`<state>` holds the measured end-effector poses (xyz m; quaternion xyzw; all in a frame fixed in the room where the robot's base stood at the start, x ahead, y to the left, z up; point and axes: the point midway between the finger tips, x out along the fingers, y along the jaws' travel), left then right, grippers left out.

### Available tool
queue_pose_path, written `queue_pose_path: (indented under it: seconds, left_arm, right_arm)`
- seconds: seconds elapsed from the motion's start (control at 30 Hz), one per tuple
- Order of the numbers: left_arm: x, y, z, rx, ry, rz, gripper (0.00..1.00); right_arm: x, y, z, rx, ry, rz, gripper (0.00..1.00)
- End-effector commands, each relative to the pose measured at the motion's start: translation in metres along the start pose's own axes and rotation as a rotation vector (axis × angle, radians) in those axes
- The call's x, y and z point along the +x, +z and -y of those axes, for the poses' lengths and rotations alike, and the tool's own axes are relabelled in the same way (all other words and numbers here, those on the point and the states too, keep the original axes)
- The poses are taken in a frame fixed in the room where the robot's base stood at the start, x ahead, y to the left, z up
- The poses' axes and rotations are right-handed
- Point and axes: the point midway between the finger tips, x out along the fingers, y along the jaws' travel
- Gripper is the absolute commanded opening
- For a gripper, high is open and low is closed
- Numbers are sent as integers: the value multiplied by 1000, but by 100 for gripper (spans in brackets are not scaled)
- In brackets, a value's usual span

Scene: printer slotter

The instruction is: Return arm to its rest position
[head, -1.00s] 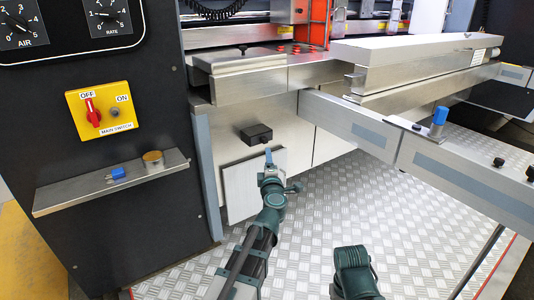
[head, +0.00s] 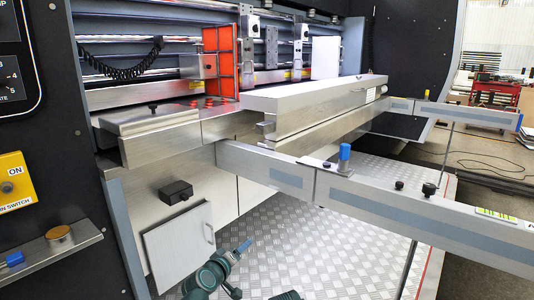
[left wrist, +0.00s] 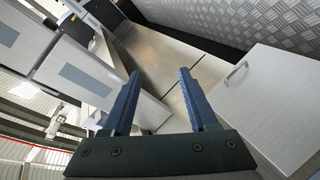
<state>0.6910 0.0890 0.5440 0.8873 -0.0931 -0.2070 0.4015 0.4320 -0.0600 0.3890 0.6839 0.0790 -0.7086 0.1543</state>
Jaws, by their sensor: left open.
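My left gripper (head: 243,247) shows low in the head view, in front of the machine's lower panels and above the patterned metal floor. In the left wrist view its two blue fingers (left wrist: 160,92) stand apart with nothing between them. It touches nothing that I can see. A small dark green piece of my other arm shows at the bottom edge of the head view; the right gripper itself is out of view.
A grey cabinet door (head: 180,250) with a handle stands left of my gripper, with a black box (head: 175,192) above it. Metal rails (head: 420,215) cross the right side. A shelf (head: 60,262) juts out at left. The tread-plate floor (head: 320,245) is clear.

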Motion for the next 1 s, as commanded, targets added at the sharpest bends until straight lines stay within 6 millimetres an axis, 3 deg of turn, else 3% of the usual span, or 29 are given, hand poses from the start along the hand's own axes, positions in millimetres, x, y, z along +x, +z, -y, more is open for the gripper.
queue_pose_path:
  seconds: [0.1,0.23,0.4,0.6,0.7,1.0]
  left_arm:
    - [-16,55,34,183,-126,262,59]
    - [-49,97,81,329,-293,515,59]
    - [-99,120,130,437,-501,755,59]
    - [-163,126,170,496,-734,974,59]
    - [-172,127,136,549,-729,1018,59]
    - [-194,144,58,707,-702,1128,59]
  right_arm:
    - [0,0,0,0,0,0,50]
    - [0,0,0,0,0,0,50]
    - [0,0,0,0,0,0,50]
    - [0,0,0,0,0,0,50]
    - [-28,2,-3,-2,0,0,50]
    - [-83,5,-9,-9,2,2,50]
